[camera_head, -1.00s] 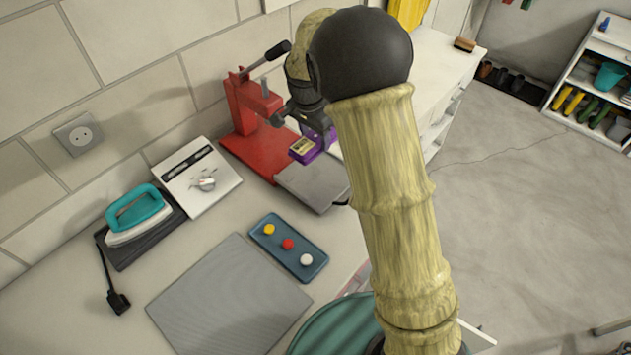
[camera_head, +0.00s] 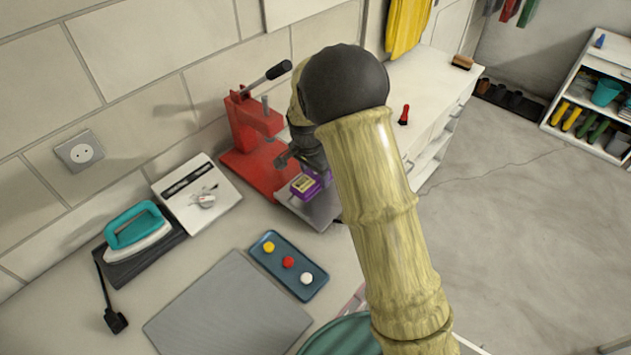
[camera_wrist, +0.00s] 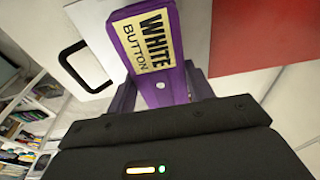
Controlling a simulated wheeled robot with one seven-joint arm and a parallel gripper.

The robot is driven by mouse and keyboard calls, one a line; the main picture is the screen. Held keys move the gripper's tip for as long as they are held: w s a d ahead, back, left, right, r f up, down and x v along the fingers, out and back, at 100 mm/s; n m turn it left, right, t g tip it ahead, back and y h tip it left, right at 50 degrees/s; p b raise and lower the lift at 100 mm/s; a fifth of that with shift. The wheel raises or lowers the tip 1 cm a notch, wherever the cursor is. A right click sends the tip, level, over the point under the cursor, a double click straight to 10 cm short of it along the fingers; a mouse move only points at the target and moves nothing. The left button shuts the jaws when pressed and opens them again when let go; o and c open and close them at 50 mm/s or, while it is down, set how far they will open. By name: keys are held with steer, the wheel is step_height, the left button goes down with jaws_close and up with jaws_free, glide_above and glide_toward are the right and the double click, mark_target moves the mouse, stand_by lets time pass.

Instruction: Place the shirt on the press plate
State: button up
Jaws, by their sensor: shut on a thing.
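The shirt (camera_head: 309,184) is a flat purple bundle with a pale label reading "WHITE BUTTON". In the wrist view the shirt (camera_wrist: 165,82) sits between my fingers, with a small white button below its label. My gripper (camera_head: 298,170) is shut on it. The press plate (camera_head: 325,212) is a flat grey plate in front of the red press (camera_head: 262,165). The shirt is over the plate; I cannot tell whether it touches. In the wrist view the plate (camera_wrist: 88,18) shows beyond the shirt, with a black handle at its left. My arm hides the plate's right side.
A blue tray (camera_head: 262,262) with yellow, red and white buttons lies in front of the press. A teal iron (camera_head: 138,232), a white control box (camera_head: 178,188) and a grey mat (camera_head: 228,310) are left of it. A red-and-black object (camera_head: 404,115) stands on the white cabinet (camera_head: 428,80).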

mark_target(315, 183)
steer(key=shift+f+p, duration=0.3)
steer(key=shift+f, duration=1.5)
steer(key=shift+f, duration=0.15)
steer(key=o, duration=1.1)
steer(key=r, duration=0.4)
steer(key=s+r+b, duration=0.1)
steer(key=r, duration=0.3)
steer(key=a+r, duration=0.1)
steer(key=r, duration=0.3)
steer(key=shift+s+a+r, duration=0.1)
steer(key=shift+s, duration=0.05)
